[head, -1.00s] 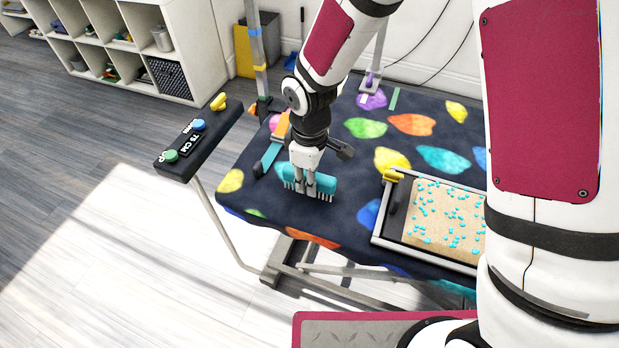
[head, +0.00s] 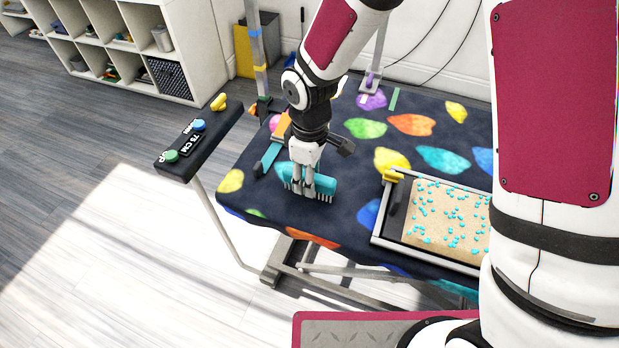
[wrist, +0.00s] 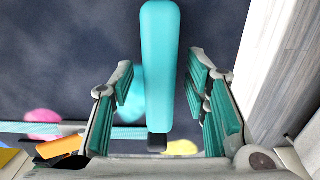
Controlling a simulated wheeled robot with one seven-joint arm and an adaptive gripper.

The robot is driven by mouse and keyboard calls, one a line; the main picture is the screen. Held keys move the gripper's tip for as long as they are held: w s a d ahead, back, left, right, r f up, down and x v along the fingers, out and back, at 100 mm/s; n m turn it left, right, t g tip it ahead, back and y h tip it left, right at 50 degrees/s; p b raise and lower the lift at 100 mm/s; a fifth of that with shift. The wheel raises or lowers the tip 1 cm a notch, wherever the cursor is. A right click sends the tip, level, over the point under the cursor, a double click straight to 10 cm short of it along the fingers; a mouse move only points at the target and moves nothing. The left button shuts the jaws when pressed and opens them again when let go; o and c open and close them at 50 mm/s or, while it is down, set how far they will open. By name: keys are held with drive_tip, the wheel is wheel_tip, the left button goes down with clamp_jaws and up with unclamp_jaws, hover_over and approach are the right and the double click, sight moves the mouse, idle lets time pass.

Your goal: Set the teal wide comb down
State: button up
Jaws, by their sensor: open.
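My gripper (head: 309,189) is right over the comb, fingers pointing down. In the wrist view, the comb (wrist: 160,65) lies between the fingers of my gripper (wrist: 162,98), with a gap showing on both sides. The fingers are open.
A teal strip-like item (head: 268,157) and an orange item (head: 283,126) lie behind the comb to the left. A tray (head: 381,217) with a tan surface and blue bits stands to the right. A control panel (head: 199,143) juts out at the left.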

wheel_tip(320, 180, up, 11)
drive_tip(key=p, duration=0.1)
drive_tip(key=shift+f, duration=0.2)
drive_tip(key=s+d+r+m+t, duration=0.1)
drive_tip(key=s+d+r+m, duration=0.25)
drive_tip(key=d+r, duration=0.45)
drive_tip(key=s+d+r+m+t, duration=0.1)
drive_tip(key=s+d+r+m, duration=0.3)
drive_tip(key=s, duration=0.5)
drive_tip(key=s+d+r+m, duration=0.3)
drive_tip(key=s+d+m, duration=0.3)
drive_tip(key=s+d, duration=0.2)
drive_tip(key=shift+s+r+t, duration=0.35)
drive_tip(key=shift+s+t, duration=0.05)
drive_tip(key=shift+s, duration=0.55)
drive_tip(key=shift+r+m, duration=0.1)
drive_tip(key=shift+m, duration=0.15)
wheel_tip(320, 180, up, 7)
drive_tip(key=t+p, duration=0.1)
drive_tip(key=p, duration=0.5)
